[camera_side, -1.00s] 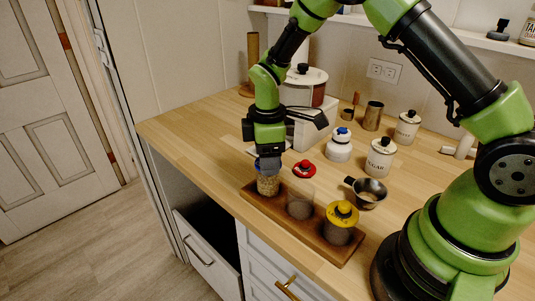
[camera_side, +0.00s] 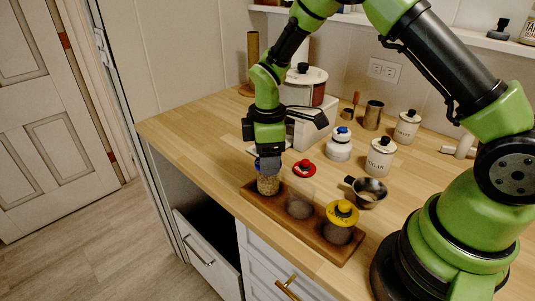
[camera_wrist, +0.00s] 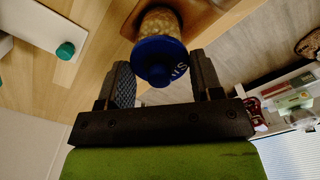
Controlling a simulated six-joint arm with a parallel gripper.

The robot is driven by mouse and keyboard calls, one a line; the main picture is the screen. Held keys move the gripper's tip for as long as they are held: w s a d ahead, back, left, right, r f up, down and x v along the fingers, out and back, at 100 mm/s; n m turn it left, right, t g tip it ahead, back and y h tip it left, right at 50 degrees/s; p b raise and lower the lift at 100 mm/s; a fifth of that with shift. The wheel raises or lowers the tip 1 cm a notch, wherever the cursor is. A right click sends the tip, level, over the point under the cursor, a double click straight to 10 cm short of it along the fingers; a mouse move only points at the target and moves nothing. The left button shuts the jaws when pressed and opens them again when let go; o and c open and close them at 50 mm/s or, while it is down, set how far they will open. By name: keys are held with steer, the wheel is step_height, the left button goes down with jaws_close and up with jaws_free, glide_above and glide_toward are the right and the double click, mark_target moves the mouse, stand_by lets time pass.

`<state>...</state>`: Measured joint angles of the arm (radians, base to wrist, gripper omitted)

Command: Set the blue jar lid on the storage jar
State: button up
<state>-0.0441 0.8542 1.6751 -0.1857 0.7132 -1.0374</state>
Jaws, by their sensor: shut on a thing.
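The blue jar lid (camera_wrist: 158,60) is between the two fingers of my gripper (camera_wrist: 163,80) in the wrist view. My gripper (camera_side: 268,164) is shut on it and points down at the left jar in the side view. The storage jar (camera_side: 268,186) is clear, holds pale grains and stands at the left end of a wooden tray (camera_side: 325,247). The wrist view shows the jar (camera_wrist: 158,22) right behind the lid, roughly lined up with it. The fingers mostly hide the lid in the side view, and I cannot tell whether it is fully seated.
On the tray, a clear jar (camera_side: 300,207) stands in the middle and a yellow-lidded jar (camera_side: 340,222) at the right. A red lid (camera_side: 304,169) lies behind them. A metal pan (camera_side: 369,192) and white canisters (camera_side: 380,157) stand to the right. The left counter is clear.

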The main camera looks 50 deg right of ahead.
steer(key=shift+f, duration=0.45)
stand_by(0.6)
steer(key=o, duration=1.2)
steer(key=shift+c, duration=0.2)
steer(key=shift+r, duration=3.45)
steer(key=shift+r, duration=0.1)
